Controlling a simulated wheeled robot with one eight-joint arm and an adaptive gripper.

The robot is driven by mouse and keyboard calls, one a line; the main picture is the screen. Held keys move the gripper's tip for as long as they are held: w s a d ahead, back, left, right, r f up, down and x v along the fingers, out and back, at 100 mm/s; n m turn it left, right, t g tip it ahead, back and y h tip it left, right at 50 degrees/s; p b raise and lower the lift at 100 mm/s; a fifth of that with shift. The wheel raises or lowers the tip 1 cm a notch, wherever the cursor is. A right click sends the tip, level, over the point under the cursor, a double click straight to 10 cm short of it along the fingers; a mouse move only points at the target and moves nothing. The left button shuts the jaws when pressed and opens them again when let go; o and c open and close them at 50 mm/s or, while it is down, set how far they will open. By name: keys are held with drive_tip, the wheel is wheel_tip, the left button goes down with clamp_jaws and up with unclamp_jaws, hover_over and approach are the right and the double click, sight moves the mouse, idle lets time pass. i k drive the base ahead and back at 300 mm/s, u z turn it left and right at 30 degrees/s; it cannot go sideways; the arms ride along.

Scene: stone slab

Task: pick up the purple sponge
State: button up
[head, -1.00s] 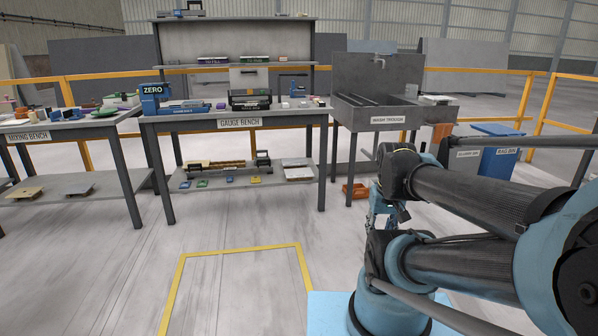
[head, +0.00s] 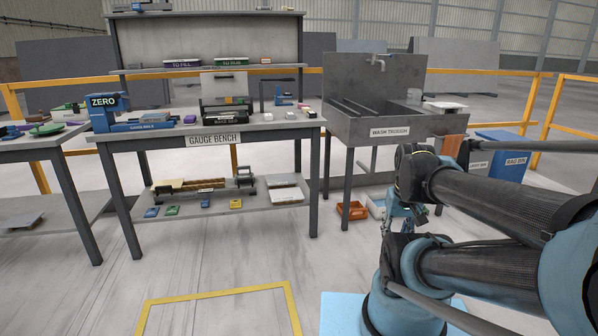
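A small purple block (head: 190,119) lies on the gauge bench top (head: 165,130), just right of the blue rig marked ZERO; it could be the purple sponge but is too small to be sure. My gripper (head: 398,226) hangs low beside my folded arm, in front of the wash trough and well away from the bench top. It is partly hidden by my arm, and its fingers are too small to read. I see nothing held in it.
The ZERO rig (head: 104,112), a dark block rack (head: 226,113) and several small blocks stand on the gauge bench. The wash trough (head: 395,128) is to its right, with an orange crate (head: 352,210) on the floor. The floor inside the yellow outline (head: 220,294) is clear.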

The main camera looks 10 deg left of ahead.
sight(192, 120)
drive_tip(key=u, duration=0.15)
drive_tip(key=i, duration=1.1)
drive_tip(key=u, duration=0.65)
drive_tip(key=i, duration=1.05)
drive_tip(key=u, duration=0.75)
drive_tip(key=i, duration=0.5)
drive_tip(key=u, duration=0.25)
